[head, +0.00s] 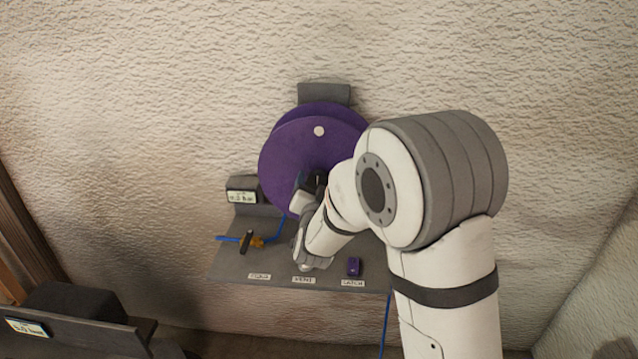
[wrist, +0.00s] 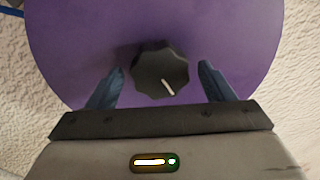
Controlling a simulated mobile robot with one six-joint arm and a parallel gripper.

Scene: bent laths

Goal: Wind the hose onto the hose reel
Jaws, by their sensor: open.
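The purple hose reel (head: 300,150) is mounted on the wall, with a pale round spot (head: 319,131) on its upper face. In the wrist view the purple disc (wrist: 240,40) fills most of the picture. A black fluted knob (wrist: 160,70) with a white pointer line sits on it. My gripper (wrist: 161,68) is open, with one blue-grey finger on each side of the knob and gaps visible between. In the head view my gripper (head: 312,184) is in front of the reel's lower part. The blue hose (head: 276,230) shows below the reel and hangs past the shelf (head: 386,325).
A grey shelf (head: 235,265) below the reel carries a brass valve with a dark handle (head: 248,241), a purple latch piece (head: 354,267) and labels. A gauge box (head: 242,192) stands at its back left. Wall to the left is bare.

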